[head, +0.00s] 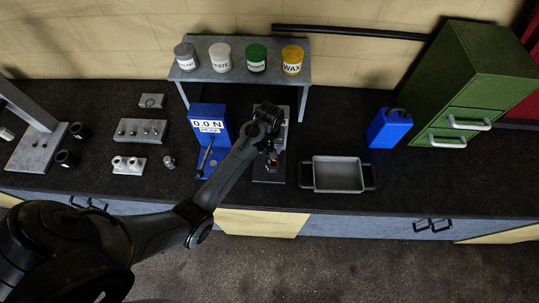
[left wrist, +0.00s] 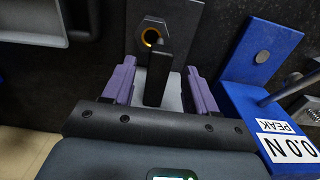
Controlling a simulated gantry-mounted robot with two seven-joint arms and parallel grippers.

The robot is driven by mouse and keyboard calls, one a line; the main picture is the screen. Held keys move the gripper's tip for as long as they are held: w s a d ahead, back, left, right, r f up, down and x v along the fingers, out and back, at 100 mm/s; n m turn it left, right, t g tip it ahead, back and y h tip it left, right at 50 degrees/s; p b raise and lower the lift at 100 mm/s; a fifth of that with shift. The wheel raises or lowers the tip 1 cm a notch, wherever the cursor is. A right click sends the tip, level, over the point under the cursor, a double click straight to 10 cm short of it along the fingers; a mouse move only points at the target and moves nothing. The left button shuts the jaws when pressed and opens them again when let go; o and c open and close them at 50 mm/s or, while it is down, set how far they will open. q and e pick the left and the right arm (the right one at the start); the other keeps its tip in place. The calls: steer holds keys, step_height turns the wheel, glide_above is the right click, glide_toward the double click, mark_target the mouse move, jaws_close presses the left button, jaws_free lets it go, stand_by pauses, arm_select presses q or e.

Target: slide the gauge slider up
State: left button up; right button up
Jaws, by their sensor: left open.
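My left gripper (head: 275,160) is over a grey upright stand (head: 286,125) in the middle of the bench. The arm hides much of this stand. In the left wrist view my left gripper (left wrist: 160,68) is open, with one purple finger on each side of a black upright piece (left wrist: 157,75). This piece may be the gauge slider. It stands before a grey plate with an orange-lit round hole (left wrist: 151,37). Gaps show on both sides, and I cannot tell whether a finger touches it. My right gripper is not in view.
A blue force gauge (head: 208,122) reading 0.0 N stands close to the left; it also shows in the left wrist view (left wrist: 262,52). A grey tray (head: 338,188) is to the right. A shelf (head: 310,72) with several jars stands behind. A green cabinet (head: 478,75) is far right.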

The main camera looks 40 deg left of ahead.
arm_select(q)
steer(key=shift+f+p, duration=0.45)
steer(key=shift+f, duration=3)
steer(key=shift+c, duration=0.4)
jaws_close()
